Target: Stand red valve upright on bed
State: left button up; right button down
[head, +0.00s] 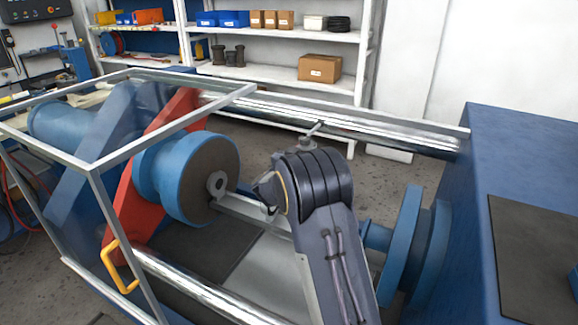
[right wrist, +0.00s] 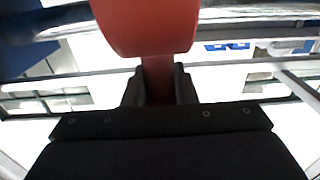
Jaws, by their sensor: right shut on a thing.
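The red valve (right wrist: 145,25) fills the top middle of the right wrist view, with its narrower red neck running down between two dark fingers. My right gripper (right wrist: 158,88) is shut on this neck. In the head view my right arm hangs over the machine bed (head: 265,255), and its dark wrist hides the fingers and the red valve. I cannot tell the valve's tilt or whether it touches the bed. The bed is a grey surface between a blue round head (head: 205,175) at left and a blue flange (head: 408,235) at right. My left gripper is not in view.
A clear guard with a grey frame (head: 100,190) and yellow handle (head: 118,268) covers the machine's left end. Bright bars run along the back (head: 345,122) and front (head: 200,285). A blue end block (head: 525,150) stands at right. Shelves (head: 280,70) stand behind.

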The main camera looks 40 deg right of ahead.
jog(key=shift+d+r, duration=0.15)
jog(key=shift+r, duration=0.05)
notch_tip(320, 180, down, 8)
jog(key=b, duration=0.8)
jog(key=shift+f, duration=0.2)
jog(key=shift+f+b, duration=0.8)
jog(key=shift+f, duration=0.95)
jog(key=shift+f+b, duration=1.1)
jog(key=shift+f, duration=0.75)
dwell(0.7)
jog(key=shift+f, duration=0.2)
dwell(1.4)
jog(key=c, duration=1.6)
grip_release()
jog(key=shift+c, duration=0.2)
jog(key=shift+s, duration=0.1)
jog(key=shift+f, duration=0.1)
